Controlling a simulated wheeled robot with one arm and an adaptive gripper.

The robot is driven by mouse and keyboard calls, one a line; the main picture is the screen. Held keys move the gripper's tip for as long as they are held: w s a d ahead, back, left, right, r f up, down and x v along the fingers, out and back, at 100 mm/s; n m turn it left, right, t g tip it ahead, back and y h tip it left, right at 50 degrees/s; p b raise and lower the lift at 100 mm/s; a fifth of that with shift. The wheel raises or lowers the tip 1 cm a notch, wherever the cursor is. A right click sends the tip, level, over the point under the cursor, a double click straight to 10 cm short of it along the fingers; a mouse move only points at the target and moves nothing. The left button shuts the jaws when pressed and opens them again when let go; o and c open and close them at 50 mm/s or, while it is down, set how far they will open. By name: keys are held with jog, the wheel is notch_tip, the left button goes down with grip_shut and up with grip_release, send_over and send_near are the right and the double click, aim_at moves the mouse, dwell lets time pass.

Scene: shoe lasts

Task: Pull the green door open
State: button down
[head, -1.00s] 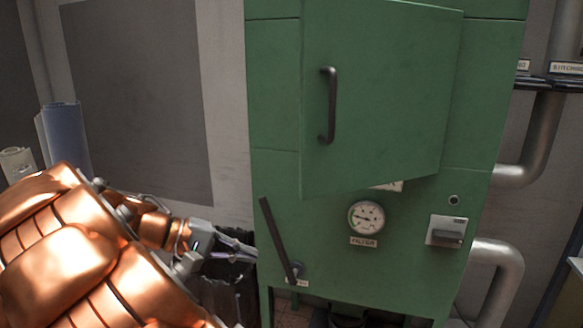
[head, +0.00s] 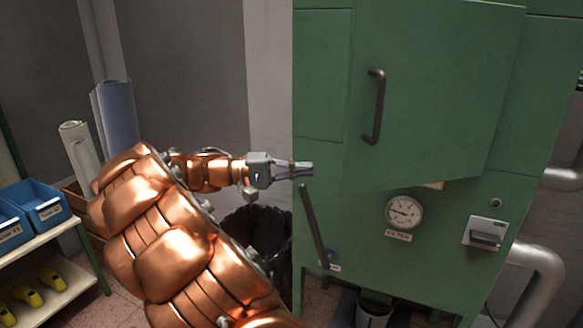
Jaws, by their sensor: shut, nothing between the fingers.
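The green door (head: 440,95) is on the front of a green cabinet (head: 322,85). It stands ajar, its panel swung out at an angle from the cabinet face. A dark vertical bar handle (head: 375,106) is on the door's left part. My gripper (head: 311,169) is shut and empty. In the picture it is at the cabinet's left edge, below and left of the handle and apart from it. My copper-coloured arm reaches in from the bottom.
A dark lever (head: 313,226) slants up just below my gripper. A gauge (head: 404,212) and a switch box (head: 485,233) are below the door. A black-lined bin (head: 262,240) stands left of the cabinet. A shelf with blue boxes (head: 40,205) is at far left.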

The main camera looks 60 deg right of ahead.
aim_at(343, 177)
jog(key=shift+s+d+p, duration=0.15)
jog(key=shift+s+p, duration=0.5)
jog(key=shift+s, duration=1.25)
jog(key=shift+s+d+p, duration=0.1)
jog(key=shift+s+p, duration=0.55)
jog(key=shift+s, duration=1.2)
jog(key=shift+a, duration=0.15)
